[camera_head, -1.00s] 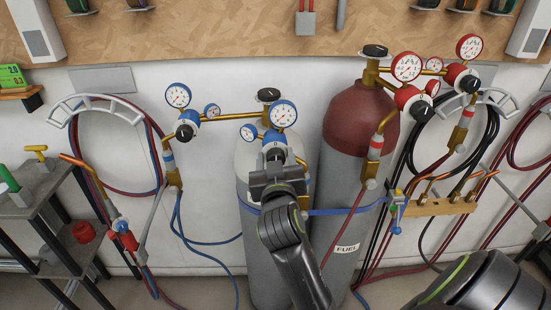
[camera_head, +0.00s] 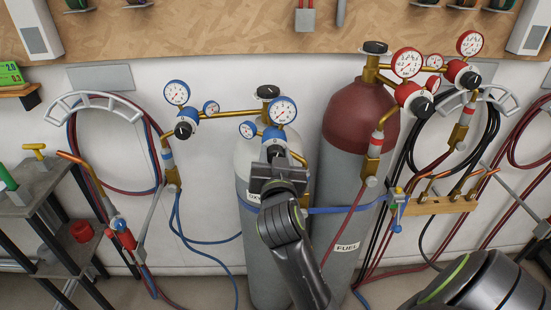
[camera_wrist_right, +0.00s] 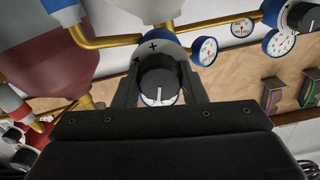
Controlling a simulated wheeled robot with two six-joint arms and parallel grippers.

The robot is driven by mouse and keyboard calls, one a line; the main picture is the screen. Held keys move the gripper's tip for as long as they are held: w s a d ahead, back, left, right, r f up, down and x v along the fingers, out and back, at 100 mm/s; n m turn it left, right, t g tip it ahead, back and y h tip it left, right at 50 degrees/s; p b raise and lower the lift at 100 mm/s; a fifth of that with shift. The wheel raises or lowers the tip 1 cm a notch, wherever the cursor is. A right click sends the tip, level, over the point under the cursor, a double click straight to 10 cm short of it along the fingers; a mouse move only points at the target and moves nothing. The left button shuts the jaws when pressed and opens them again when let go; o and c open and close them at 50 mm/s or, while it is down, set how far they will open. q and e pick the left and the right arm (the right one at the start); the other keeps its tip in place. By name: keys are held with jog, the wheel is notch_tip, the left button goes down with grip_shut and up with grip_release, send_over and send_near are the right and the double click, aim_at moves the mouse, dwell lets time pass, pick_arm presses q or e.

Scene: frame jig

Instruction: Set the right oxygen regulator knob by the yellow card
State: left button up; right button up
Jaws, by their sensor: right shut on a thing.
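The right oxygen regulator (camera_head: 272,132) is blue, with white dial gauges, above the grey cylinder with a white shoulder. Its black knob (camera_wrist_right: 157,80) shows in the wrist view between the two fingers of my right gripper (camera_wrist_right: 157,92), below a plus mark on the white-and-blue body. The right gripper (camera_head: 275,166) is shut on this knob and covers much of it in the head view. No plainly yellow card shows; a green card with numbers (camera_head: 10,74) is cut off at the left edge. My left gripper is not in view.
A second blue regulator (camera_head: 187,123) stands to the left. Red regulators (camera_head: 413,97) sit above the dark red fuel cylinder (camera_head: 357,125). Hoses hang on wall racks at both sides. A grey shelf (camera_head: 45,185) stands at the left.

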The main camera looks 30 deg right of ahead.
jog(key=m+b, duration=0.1)
jog(key=m, duration=0.2)
jog(key=shift+m, duration=0.4)
jog(key=m+b, duration=0.1)
jog(key=m, duration=0.2)
jog(key=shift+m, duration=0.3)
jog(key=m+b, duration=0.1)
jog(key=m, duration=0.3)
jog(key=shift+m+b, duration=0.35)
jog(key=shift+m, duration=1.55)
jog(key=o, duration=1)
jog(key=shift+d, duration=0.1)
